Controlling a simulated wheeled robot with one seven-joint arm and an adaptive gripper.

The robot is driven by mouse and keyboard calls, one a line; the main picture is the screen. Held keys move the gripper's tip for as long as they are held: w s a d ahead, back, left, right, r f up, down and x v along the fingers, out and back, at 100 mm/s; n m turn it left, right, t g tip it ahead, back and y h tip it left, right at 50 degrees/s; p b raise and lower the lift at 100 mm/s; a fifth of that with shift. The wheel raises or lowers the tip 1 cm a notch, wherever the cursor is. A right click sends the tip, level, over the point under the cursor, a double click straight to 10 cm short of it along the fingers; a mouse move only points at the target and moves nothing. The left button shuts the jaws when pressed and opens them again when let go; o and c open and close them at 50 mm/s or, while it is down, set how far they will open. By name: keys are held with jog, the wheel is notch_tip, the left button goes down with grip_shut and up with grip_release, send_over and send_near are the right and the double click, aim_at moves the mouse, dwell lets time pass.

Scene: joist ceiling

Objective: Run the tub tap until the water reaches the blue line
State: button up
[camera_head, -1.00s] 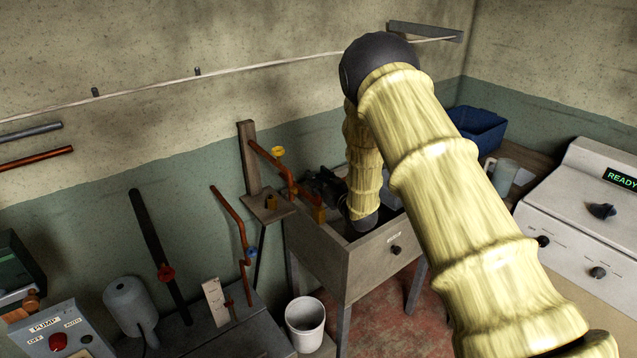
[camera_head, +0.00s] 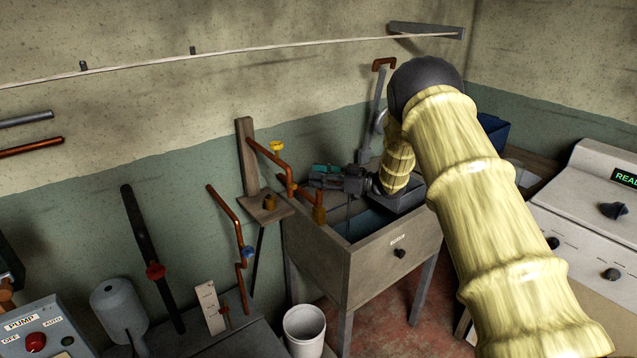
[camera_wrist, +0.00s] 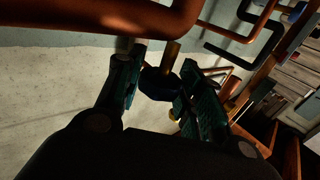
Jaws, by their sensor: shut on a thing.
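The grey tub (camera_head: 345,270) stands on legs against the wall, with a dark blue-green interior (camera_head: 368,224); I cannot tell the water level, and no blue line can be made out. My gripper (camera_head: 320,177) is above the tub's back left. In the wrist view, my gripper (camera_wrist: 160,88) has its teal fingers on either side of a dark blue tap handle (camera_wrist: 160,84), shut on it. A brass stem (camera_wrist: 172,54) rises beside the handle.
A yellow-handled valve (camera_head: 277,146) is on the pipe left of my gripper. A blue-handled valve (camera_head: 248,253) sits on a lower pipe. A white bucket (camera_head: 304,328) stands left of the tub. A white appliance (camera_head: 590,225) is at right.

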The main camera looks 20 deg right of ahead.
jog(key=shift+f+n+g+y+b, duration=0.1)
jog(key=shift+n+g+y+b, duration=0.25)
jog(key=shift+n+g+y, duration=0.35)
jog(key=shift+g, duration=0.4)
jog(key=o, duration=1)
jog(key=shift+o, duration=0.2)
jog(key=shift+d, duration=0.1)
jog(key=v, duration=1.1)
jog(key=shift+s+d, duration=0.2)
jog(key=shift+d, duration=0.15)
